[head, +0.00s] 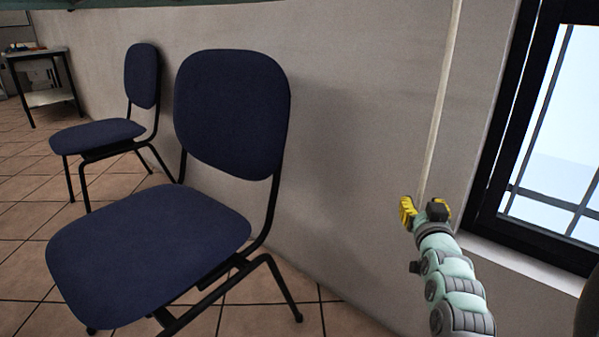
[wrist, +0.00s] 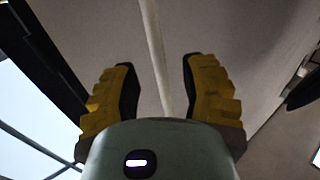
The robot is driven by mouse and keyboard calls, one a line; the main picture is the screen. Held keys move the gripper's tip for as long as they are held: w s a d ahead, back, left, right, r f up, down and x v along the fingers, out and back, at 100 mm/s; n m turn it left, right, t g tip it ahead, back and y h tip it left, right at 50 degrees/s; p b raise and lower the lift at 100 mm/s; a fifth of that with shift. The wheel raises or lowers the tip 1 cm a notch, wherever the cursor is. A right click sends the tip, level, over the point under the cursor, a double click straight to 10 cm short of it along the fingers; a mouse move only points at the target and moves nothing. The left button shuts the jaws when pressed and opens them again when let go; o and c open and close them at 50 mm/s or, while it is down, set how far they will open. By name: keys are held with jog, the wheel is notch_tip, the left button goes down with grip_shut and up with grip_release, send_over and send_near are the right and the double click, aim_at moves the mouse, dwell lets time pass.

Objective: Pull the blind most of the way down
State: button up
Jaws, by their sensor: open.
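A pale strap or cord (head: 440,105) hangs down along the wall left of the window in the head view, and its lower end meets my gripper (head: 424,207). In the wrist view the cord (wrist: 155,50) runs between the two yellow fingers of my gripper (wrist: 160,88). The fingers are spread, with a gap on each side of the cord. The cord's lower part is hidden behind the gripper body. The blind itself is not clearly in view; the window pane (head: 565,130) shows uncovered where it is visible.
A black window frame (head: 495,160) and a light sill (head: 520,265) are right of my gripper. Two blue chairs (head: 150,255) (head: 100,135) stand along the wall at left. A small table (head: 45,52) is at the far left. The tiled floor shows between them.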

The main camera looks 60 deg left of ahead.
jog(key=v, duration=0.9)
dwell(0.3)
